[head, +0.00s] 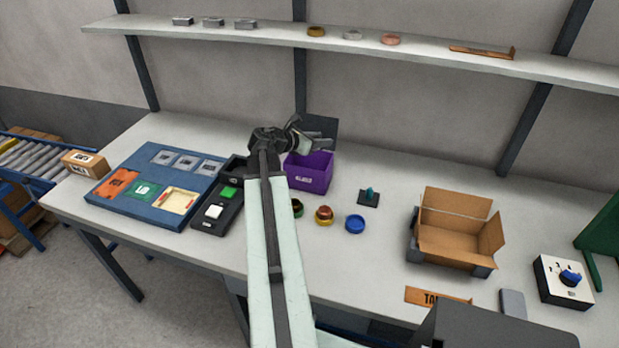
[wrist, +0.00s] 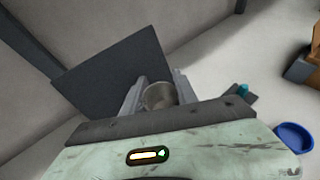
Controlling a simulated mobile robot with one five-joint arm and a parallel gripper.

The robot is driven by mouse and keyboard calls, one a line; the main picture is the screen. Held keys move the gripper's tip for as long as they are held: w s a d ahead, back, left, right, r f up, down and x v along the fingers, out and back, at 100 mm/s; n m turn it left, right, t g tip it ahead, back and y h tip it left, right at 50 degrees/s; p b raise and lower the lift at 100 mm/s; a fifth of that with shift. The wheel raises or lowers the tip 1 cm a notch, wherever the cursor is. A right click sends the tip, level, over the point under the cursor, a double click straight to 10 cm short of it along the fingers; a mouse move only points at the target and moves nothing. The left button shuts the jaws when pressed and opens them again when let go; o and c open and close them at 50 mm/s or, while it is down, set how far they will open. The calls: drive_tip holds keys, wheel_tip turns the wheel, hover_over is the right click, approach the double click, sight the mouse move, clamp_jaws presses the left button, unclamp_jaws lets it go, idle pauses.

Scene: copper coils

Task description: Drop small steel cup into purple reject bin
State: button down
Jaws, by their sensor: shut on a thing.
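The small steel cup (wrist: 159,97) is a round grey metal cup, seen in the wrist view between the two fingers of my gripper (wrist: 156,92). The fingers are shut on it. In the head view my gripper (head: 318,140) is at the back of the table, over or just behind the purple reject bin (head: 309,174). The cup is hard to make out there. The bin is open at the top and has a pale label on its front. Its inside is partly hidden by my arm. I cannot see the bin in the wrist view.
A dark panel (wrist: 115,72) stands behind the gripper. Blue ring (head: 355,224), yellow-and-red piece (head: 324,215) and a dark stand with a teal peg (head: 369,197) are right of my arm. A cardboard box (head: 452,245) is further right. A shelf (head: 350,45) runs above.

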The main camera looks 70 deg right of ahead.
drive_tip(key=c, duration=0.9)
unclamp_jaws()
drive_tip(key=p+v, duration=0.3)
drive_tip(key=v, duration=0.4)
drive_tip(key=shift+w+a+r, duration=0.15)
drive_tip(key=shift+w+a, duration=0.05)
drive_tip(key=shift+a, duration=0.1)
drive_tip(key=shift+w, duration=0.1)
